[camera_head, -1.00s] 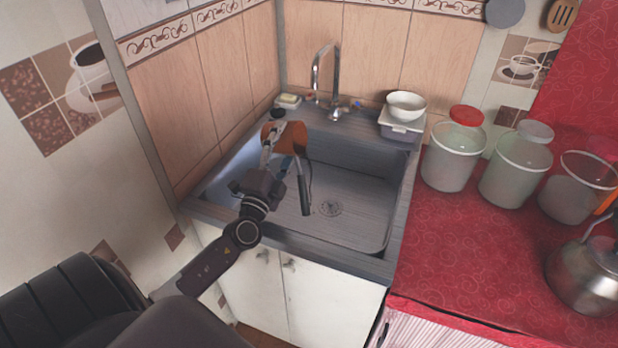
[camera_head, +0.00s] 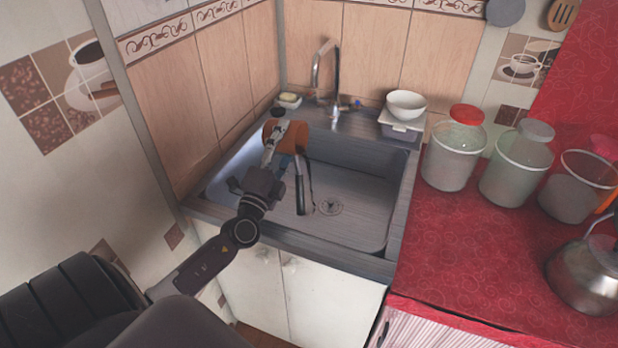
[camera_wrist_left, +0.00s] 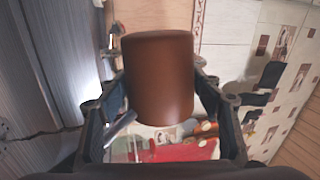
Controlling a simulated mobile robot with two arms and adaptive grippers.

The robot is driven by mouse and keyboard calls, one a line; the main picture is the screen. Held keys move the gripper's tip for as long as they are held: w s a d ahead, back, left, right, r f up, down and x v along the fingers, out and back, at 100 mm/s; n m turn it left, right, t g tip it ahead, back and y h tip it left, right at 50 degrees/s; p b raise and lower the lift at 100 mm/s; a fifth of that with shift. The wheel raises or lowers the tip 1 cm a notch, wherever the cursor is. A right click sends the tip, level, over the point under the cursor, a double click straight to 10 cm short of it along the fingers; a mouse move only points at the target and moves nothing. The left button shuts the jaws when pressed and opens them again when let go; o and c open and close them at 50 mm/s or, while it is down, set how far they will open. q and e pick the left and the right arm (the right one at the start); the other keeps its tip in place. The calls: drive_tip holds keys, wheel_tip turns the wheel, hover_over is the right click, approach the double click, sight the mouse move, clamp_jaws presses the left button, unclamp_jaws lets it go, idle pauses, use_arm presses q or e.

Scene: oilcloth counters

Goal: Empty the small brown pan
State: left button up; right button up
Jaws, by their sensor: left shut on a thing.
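The small brown pan (camera_head: 296,138) is in the air over the left part of the sink (camera_head: 352,200). It is tipped, and its dark handle (camera_head: 300,190) hangs down toward the sink floor. My left gripper (camera_head: 271,150) is shut on the pan. In the left wrist view the pan's smooth brown side (camera_wrist_left: 158,80) fills the space between the fingers. The inside of the pan is hidden in both views, so I cannot tell what it holds. My right gripper is not in view.
A tap (camera_head: 325,75) stands behind the sink. A white bowl (camera_head: 405,104) on a container sits at the sink's back right corner. A soap dish (camera_head: 289,100) is at the back left. Several jars and a kettle (camera_head: 588,275) stand on the red counter (camera_head: 455,260).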

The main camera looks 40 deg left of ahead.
use_arm(q)
drive_tip(key=shift+d+r+m, duration=0.1)
drive_tip(key=shift+r+m, duration=0.15)
drive_tip(key=shift+m, duration=0.25)
drive_tip(key=shift+f+m+h+b, duration=0.3)
drive_tip(key=shift+m+b, duration=0.1)
drive_tip(key=shift+b, duration=0.15)
